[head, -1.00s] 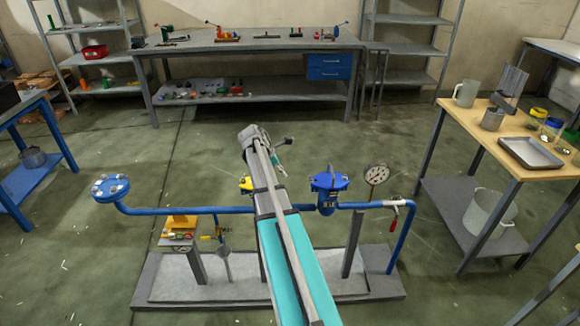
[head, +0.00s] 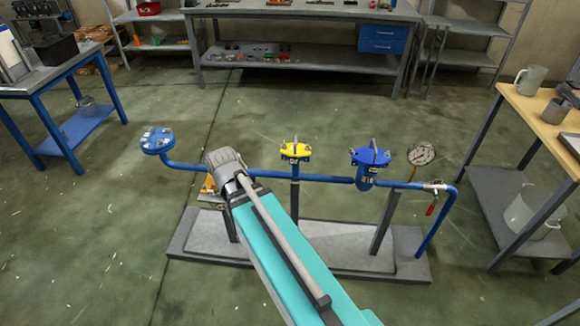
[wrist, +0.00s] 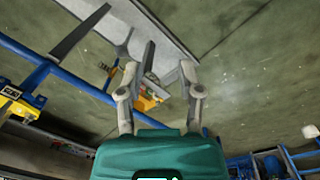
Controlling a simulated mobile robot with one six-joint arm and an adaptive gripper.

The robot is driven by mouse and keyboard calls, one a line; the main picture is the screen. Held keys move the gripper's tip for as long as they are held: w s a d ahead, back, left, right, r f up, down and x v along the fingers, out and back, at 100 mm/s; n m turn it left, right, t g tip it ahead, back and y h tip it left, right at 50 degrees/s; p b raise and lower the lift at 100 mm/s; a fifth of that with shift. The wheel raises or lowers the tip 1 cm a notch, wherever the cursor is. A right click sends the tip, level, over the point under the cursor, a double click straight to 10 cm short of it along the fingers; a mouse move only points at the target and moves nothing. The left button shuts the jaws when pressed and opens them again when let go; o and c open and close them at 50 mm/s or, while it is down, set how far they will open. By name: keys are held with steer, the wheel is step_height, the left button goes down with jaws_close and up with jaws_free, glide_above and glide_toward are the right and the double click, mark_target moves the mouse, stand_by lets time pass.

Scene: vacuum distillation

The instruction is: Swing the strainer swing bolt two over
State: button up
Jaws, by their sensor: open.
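The blue strainer (head: 370,158), with a flat lid on a rounded body, stands in the blue pipe run on the right half of the rig in the head view. Small upright bolts show at its lid, too small to tell apart, so I cannot pick out bolt two. In the wrist view my gripper (wrist: 160,72) has its two fingers spread apart with nothing held between them. A yellow-orange part (wrist: 146,102) and a grey plate show beyond the fingers. In the head view the fingers are hidden behind my arm, whose end is left of the strainer.
A yellow-topped fitting (head: 295,152) stands left of the strainer, and a round gauge (head: 421,154) to its right. A blue flange (head: 157,141) ends the pipe at left. A red-handled valve (head: 432,209) hangs at right. A wooden-topped table (head: 533,120) stands further right.

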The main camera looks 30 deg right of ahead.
steer(key=shift+m+y, duration=0.3)
steer(key=shift+m, duration=0.4)
steer(key=a, duration=0.1)
steer(key=s+a, duration=0.2)
steer(key=shift+s+a, duration=0.25)
steer(key=shift+a, duration=0.1)
steer(key=shift+d, duration=0.15)
